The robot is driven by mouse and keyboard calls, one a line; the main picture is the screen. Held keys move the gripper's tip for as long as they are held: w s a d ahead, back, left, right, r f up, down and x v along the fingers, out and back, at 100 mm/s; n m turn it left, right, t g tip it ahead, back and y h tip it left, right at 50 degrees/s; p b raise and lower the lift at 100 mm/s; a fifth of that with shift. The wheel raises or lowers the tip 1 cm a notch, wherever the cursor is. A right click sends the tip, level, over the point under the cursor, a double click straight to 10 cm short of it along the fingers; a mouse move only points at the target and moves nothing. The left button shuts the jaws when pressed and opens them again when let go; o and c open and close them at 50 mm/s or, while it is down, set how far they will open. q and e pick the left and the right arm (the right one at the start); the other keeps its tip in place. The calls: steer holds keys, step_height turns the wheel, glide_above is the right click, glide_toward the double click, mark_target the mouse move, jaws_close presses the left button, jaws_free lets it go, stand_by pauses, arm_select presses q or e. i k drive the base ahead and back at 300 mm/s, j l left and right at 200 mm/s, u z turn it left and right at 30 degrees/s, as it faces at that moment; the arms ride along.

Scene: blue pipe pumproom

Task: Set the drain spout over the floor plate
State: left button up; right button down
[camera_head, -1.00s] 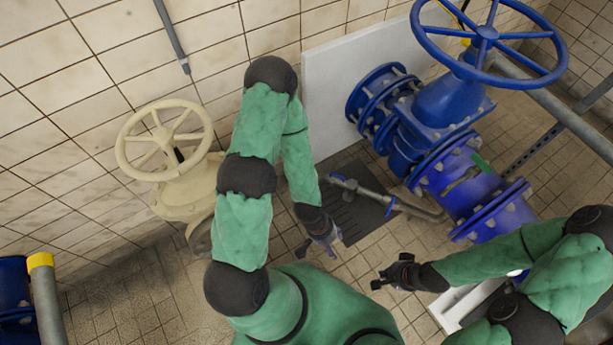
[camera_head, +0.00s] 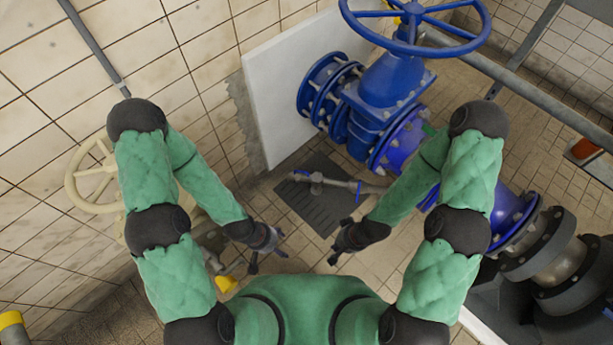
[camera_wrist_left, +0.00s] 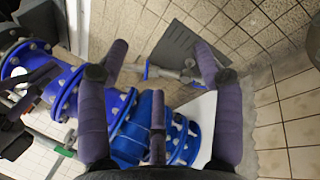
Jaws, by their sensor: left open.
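The drain spout (camera_head: 318,182) is a thin grey pipe with blue parts, running left from beside the blue pipework. In the head view its free end crosses the far part of the dark grey floor plate (camera_head: 314,212); I cannot tell its height above it. In the left wrist view the spout (camera_wrist_left: 168,73) and plate (camera_wrist_left: 182,46) show beyond the fingers. My left gripper (camera_head: 268,250) is open and empty, left of the plate and apart from the spout. My right gripper (camera_head: 337,242) is at the plate's near right; its jaws are too small to read.
A blue valve with a handwheel (camera_head: 413,25) and flanged pipe (camera_head: 400,140) stands behind and right. A cream handwheel (camera_head: 88,185) is at the left, partly behind my left arm. A white panel (camera_head: 290,90) leans on the tiled wall. Dark flanges (camera_head: 560,260) stand at right.

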mark_target(317, 178)
steer(key=i+z, duration=0.75)
steer(key=i, duration=0.15)
